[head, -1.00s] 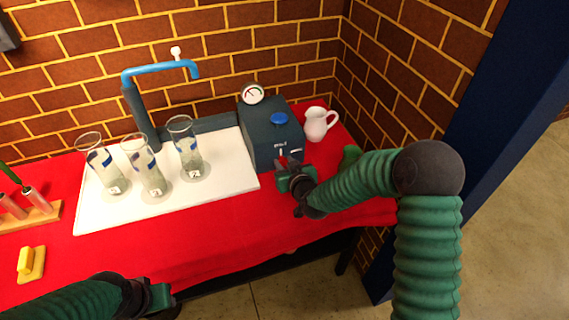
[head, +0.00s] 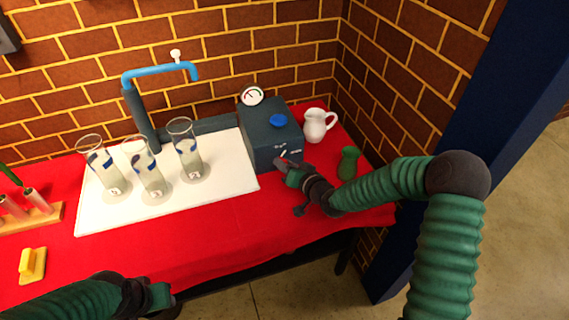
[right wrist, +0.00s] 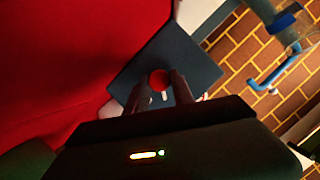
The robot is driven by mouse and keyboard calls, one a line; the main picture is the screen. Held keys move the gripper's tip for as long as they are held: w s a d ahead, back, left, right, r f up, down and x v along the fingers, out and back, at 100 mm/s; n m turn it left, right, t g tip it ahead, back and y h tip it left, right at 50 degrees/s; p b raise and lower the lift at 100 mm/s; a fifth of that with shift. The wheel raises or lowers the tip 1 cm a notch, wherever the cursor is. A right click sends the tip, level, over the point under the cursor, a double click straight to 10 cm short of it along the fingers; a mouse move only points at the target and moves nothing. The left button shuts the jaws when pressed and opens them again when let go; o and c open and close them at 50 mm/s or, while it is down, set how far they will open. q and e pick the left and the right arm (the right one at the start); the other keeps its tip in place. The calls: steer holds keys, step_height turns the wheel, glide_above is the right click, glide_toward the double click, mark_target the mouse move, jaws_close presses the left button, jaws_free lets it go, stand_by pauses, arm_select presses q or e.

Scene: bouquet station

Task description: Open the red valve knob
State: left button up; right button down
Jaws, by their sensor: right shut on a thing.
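The red valve knob (right wrist: 160,79) is on the front of a dark blue-grey box (head: 262,138). In the right wrist view it sits between the tips of my right gripper (right wrist: 157,88). In the head view my right gripper (head: 283,165) is at the box front, shut on the knob, and only a bit of red shows there. A small white mark shows beside the knob in the wrist view. My left gripper (head: 160,297) is at the bottom left, away from the box; its fingers are not clear.
Glass vases (head: 187,150) stand on a white tray (head: 222,192) under a blue faucet (head: 162,70).

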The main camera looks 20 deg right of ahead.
steer(key=shift+d+m+y, duration=0.25)
steer(key=shift+m+y, duration=0.25)
steer(key=shift+m, duration=0.6)
steer(key=shift+d+f+m+t+y, duration=0.15)
steer(key=shift+m+t+y, duration=0.1)
steer(key=shift+m, duration=0.25)
steer(key=shift+a+f+m+t+y, duration=0.1)
steer(key=shift+m+t+y, duration=0.15)
steer(key=shift+m, duration=0.25)
steer(key=shift+d+f+m+t+y+b, duration=0.15)
steer(key=shift+m+t+y+b, duration=0.25)
steer(key=shift+m, duration=0.7)
steer(key=shift+f+m+t+y+b, duration=0.1)
steer(key=shift+m+t+y+b, duration=0.25)
steer(key=shift+m+b, duration=0.8)
steer(key=shift+m, duration=0.35)
steer(key=c, duration=1.1)
jaws_free()
